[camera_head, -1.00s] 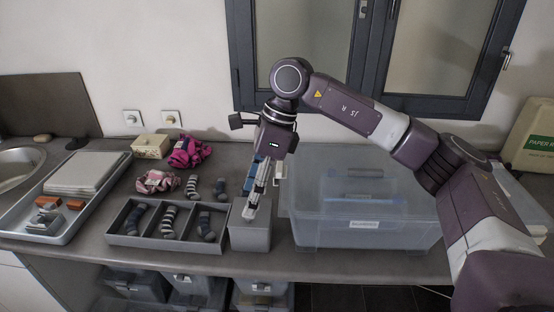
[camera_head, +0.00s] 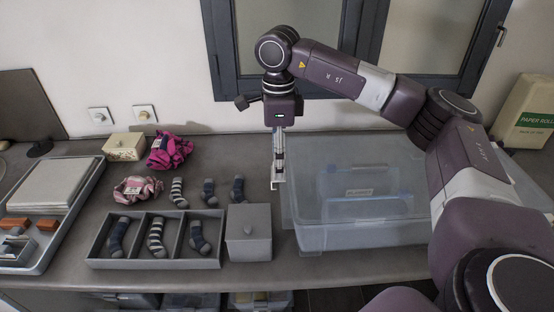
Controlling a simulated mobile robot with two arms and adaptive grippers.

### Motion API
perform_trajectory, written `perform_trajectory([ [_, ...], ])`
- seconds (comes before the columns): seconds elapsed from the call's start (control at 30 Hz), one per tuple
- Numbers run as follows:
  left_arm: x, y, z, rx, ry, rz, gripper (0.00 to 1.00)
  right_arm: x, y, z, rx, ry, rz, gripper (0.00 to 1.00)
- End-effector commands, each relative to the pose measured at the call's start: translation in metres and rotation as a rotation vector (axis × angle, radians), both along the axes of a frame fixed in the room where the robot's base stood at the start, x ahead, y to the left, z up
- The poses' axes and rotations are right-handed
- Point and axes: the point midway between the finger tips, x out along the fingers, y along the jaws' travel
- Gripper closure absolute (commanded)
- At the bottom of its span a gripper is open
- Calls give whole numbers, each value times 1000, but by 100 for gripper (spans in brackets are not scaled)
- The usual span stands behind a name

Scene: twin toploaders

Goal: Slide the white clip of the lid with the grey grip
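A large clear tub (camera_head: 345,237) stands on the worktop at the right, with translucent lid shapes over it. A pale blue grip (camera_head: 370,206) shows towards the front. The grip further back looks pale, and I cannot tell its colour surely. A small white clip (camera_head: 279,184) shows at the tub's left edge. My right gripper (camera_head: 278,160) points down just above the clip, its narrow fingers close together. I cannot tell if they touch the clip or hold anything. My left gripper is not in view.
A grey lidded box (camera_head: 247,245) stands left of the tub, beside a grey divided tray (camera_head: 140,264) with socks. Several loose socks and pink cloths (camera_head: 169,151) lie behind. A metal tray (camera_head: 48,235) is at the far left. Window frames rise behind my arm.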

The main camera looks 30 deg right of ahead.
Motion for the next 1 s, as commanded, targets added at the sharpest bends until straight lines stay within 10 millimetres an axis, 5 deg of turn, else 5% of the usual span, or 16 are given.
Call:
perform_trajectory([
  [0.13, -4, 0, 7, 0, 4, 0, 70, 0, 0, -16, 0, 2, -1, 39],
  [0.4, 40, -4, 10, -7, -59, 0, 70, 1, 0, -23, 1, -2, 0, 39],
  [0.5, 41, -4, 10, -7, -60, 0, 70, 1, 0, -23, 1, -2, 0, 40],
  [1.0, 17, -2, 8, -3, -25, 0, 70, 1, 0, -23, 1, -2, -1, 95],
])
